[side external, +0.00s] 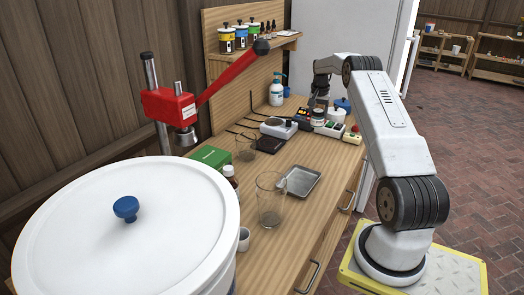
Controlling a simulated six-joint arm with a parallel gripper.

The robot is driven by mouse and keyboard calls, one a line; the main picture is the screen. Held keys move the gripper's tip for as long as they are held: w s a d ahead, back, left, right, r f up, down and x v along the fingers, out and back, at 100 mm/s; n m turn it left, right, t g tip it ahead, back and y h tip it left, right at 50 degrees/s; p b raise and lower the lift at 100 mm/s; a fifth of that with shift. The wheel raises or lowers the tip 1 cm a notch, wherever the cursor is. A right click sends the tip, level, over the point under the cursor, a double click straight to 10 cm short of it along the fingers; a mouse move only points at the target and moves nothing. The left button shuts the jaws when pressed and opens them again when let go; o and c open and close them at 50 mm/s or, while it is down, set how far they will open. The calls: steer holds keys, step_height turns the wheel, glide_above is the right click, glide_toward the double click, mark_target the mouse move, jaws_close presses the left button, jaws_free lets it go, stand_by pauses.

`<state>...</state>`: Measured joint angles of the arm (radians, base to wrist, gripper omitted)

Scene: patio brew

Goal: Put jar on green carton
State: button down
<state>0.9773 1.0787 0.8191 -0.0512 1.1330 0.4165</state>
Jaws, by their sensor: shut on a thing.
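The green carton (211,157) lies flat on the wooden bench, near the foot of the red lever press. My gripper (319,103) is at the far right of the bench, pointing down. It is shut on a small jar (318,117) with a pale label, among other items there. The fingertips are small and dark, so the exact grip is hard to see. The jar is well to the right of the carton and farther back. I cannot tell whether it still touches the bench.
A brown bottle (230,176) is close to the carton. The red press (170,106) rises behind it. A white bucket (75,225) fills the foreground.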

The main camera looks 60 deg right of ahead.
stand_by(0.5)
steer(key=w+a+r+n, duration=0.1)
steer(key=w+a+r, duration=0.35)
steer(key=a, duration=0.45)
steer(key=w+a+r+n, duration=0.1)
steer(key=w+a+r, duration=0.3)
steer(key=a, duration=0.5)
steer(key=a+r, duration=0.2)
steer(key=a, duration=0.9)
steer(key=s+a+r+n, duration=0.1)
steer(key=a, duration=0.9)
steer(key=shift+a+r, duration=0.4)
